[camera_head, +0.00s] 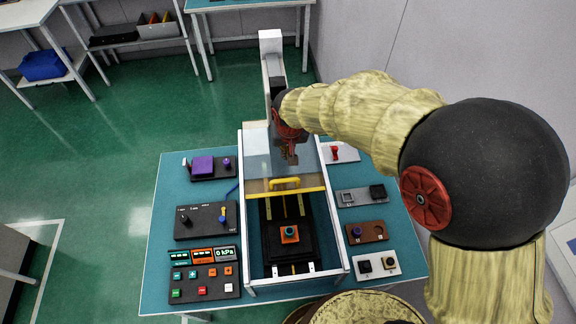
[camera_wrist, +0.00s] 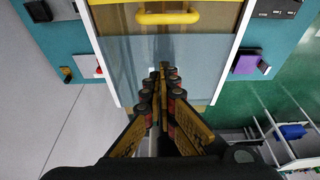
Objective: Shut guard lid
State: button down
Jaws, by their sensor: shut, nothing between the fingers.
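The guard lid (camera_head: 255,150) is a clear panel with a yellow front bar and a raised yellow handle (camera_head: 299,183). It covers the far part of the white-railed frame (camera_head: 331,222); the near part is uncovered. My gripper (camera_head: 291,160) is over the clear panel, on the far side of the handle. In the wrist view the lid (camera_wrist: 203,62) and handle (camera_wrist: 168,17) lie beyond my shut, empty fingers (camera_wrist: 163,68). The fingertips appear apart from the handle; whether they touch the panel is unclear.
A black fixture (camera_head: 270,243) with an orange and teal piece (camera_head: 289,234) sits in the uncovered part. Control panels (camera_head: 205,220) line the teal table (camera_head: 165,180) left of the frame, and small modules (camera_head: 361,196) line its right. A tall grey post (camera_head: 271,50) stands behind.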

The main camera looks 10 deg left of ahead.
jog(key=x, duration=0.9)
jog(key=shift+f, duration=0.35)
jog(key=shift+s+f, duration=0.1)
jog(key=shift+s, duration=0.05)
jog(key=shift+s+d+r+p, duration=0.15)
jog(key=shift+s+d+p, duration=0.1)
jog(key=shift+s, duration=0.6)
jog(key=shift+s+d+r+p, duration=0.15)
jog(key=shift+s+d, duration=0.05)
jog(key=shift+s, duration=0.6)
